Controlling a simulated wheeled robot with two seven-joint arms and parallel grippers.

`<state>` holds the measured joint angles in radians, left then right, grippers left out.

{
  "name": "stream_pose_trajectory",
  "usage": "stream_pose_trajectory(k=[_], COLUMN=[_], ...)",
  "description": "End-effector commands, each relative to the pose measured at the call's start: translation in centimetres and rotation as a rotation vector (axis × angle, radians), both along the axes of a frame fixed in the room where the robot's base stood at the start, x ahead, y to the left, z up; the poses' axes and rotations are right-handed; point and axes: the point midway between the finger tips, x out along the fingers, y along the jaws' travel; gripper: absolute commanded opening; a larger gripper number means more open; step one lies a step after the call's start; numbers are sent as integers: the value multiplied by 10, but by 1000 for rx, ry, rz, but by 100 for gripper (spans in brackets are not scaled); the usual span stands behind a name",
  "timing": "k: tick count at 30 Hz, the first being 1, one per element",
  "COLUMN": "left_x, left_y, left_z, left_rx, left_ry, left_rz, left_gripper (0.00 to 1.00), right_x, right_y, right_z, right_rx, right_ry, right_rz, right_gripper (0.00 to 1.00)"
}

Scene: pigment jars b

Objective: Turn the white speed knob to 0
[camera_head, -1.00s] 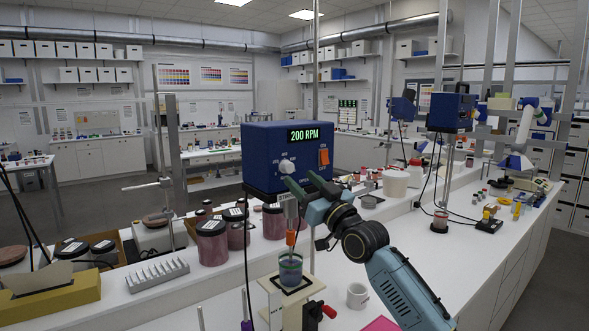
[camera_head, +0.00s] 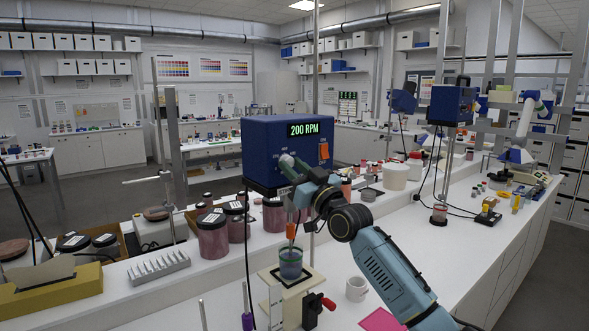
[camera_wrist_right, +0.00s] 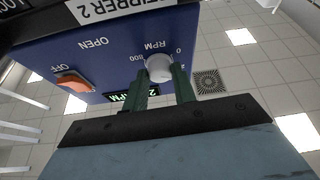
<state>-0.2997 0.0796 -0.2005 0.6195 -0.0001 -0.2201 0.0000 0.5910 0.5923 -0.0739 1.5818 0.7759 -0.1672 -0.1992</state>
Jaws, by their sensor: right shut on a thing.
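The blue stirrer box (camera_head: 262,155) stands over the bench, and its green display (camera_head: 303,129) reads 200 RPM. An orange rocker switch (camera_head: 323,151) sits on its face. The white speed knob (camera_wrist_right: 159,68) is between the two green fingers of my right gripper (camera_wrist_right: 164,82) in the right wrist view, with dial numbers around it. In the head view my right gripper (camera_head: 293,167) is at the box's front and covers most of the knob. It is shut on the knob. My left gripper is not in view.
Below the box, a beaker (camera_head: 290,264) stands on a stand with a red-handled clamp (camera_head: 313,308). Several dark-lidded jars (camera_head: 212,238) stand to the left. A white mug (camera_head: 356,289) and a pink sheet (camera_head: 382,320) lie to the right.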

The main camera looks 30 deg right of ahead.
Motion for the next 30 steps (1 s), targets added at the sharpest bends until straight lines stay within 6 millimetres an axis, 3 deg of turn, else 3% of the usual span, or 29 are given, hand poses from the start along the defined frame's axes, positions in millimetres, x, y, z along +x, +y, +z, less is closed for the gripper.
stream_pose_trajectory(k=[11,20,30], left_x=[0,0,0], left_y=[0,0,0], left_z=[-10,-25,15], left_rx=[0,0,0], left_ry=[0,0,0], left_rz=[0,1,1], left_gripper=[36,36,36], right_x=[0,0,0], right_y=[-1,-5,-7], right_z=[-1,1,9], right_rx=[-63,-279,-597], right_ry=[-6,-21,-43], right_rz=[-1,-3,-2], right_gripper=[4,4,4])
